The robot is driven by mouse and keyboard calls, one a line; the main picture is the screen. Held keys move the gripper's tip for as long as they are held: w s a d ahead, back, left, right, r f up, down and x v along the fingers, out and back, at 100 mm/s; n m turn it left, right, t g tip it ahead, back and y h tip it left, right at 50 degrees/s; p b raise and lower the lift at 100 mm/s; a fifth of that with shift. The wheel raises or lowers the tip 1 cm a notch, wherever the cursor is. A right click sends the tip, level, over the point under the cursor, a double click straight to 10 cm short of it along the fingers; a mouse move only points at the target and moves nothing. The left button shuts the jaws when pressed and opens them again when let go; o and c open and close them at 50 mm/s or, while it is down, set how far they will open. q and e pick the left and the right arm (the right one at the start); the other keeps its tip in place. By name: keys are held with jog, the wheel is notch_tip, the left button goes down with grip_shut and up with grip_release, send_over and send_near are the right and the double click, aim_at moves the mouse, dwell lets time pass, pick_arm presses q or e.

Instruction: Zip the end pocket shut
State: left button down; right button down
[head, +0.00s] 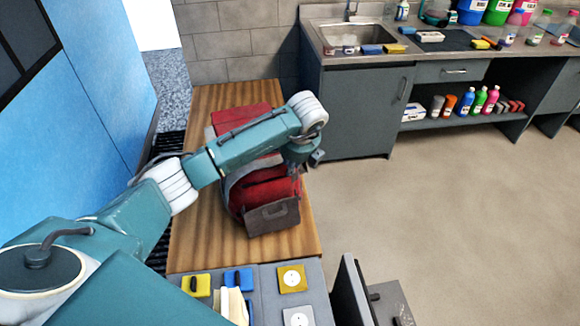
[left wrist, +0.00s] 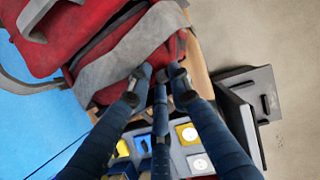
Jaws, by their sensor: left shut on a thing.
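A red bag with grey trim (head: 262,190) lies on the wooden table (head: 205,240). Its near end has a grey-brown panel with a handle loop (head: 272,215). The bag (left wrist: 95,60) fills the upper left of the left wrist view, with a wide grey band across it. My left gripper (head: 306,162) is at the bag's right side. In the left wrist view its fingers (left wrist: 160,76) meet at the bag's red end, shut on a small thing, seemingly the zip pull. The fingertips hide the pull, and the zip's line is not clear. My right gripper is not in view.
A sink counter (head: 385,70) with bottles is at the back right. The floor (head: 450,200) right of the table is clear.

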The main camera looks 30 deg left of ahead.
pick_arm(q)
jog(key=shift+d, duration=0.25)
jog(key=c, duration=1.9)
grip_release()
jog(key=shift+s+a, duration=0.15)
jog(key=shift+a, duration=0.05)
jog(key=shift+o, duration=0.8)
jog(key=shift+s+a+r, duration=0.15)
jog(key=shift+s+a, duration=0.05)
jog(key=v, duration=1.2)
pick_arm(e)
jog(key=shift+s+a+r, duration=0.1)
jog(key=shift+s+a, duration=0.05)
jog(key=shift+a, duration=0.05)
pick_arm(q)
jog(key=shift+w, duration=0.1)
